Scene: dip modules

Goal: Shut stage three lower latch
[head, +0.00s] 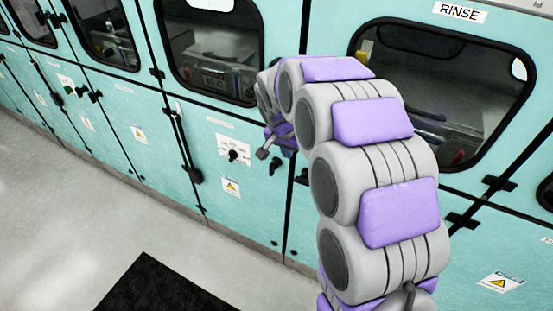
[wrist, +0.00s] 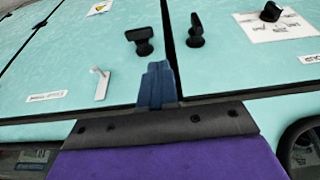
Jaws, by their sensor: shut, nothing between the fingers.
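My gripper (head: 268,145) is at the teal cabinet front in the head view, left of my arm. In the wrist view my gripper's blue fingers (wrist: 157,85) are shut and empty, pointing at the seam between two lower doors. Beyond their tips a black latch handle (wrist: 195,30) sits right of the seam and a black catch (wrist: 141,40) left of it. The fingers appear apart from both. A pale metal lever (wrist: 101,84) is on the left door. No label names the stage three lower latch, and I cannot tell whether it is shut.
A white plate with a black rotary knob (head: 233,150) is left of my gripper; the plate also shows in the wrist view (wrist: 275,24). Windowed upper doors (head: 210,48) and a RINSE label (head: 460,12) are above. Open floor (head: 60,210) and a black mat (head: 160,290) lie in front.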

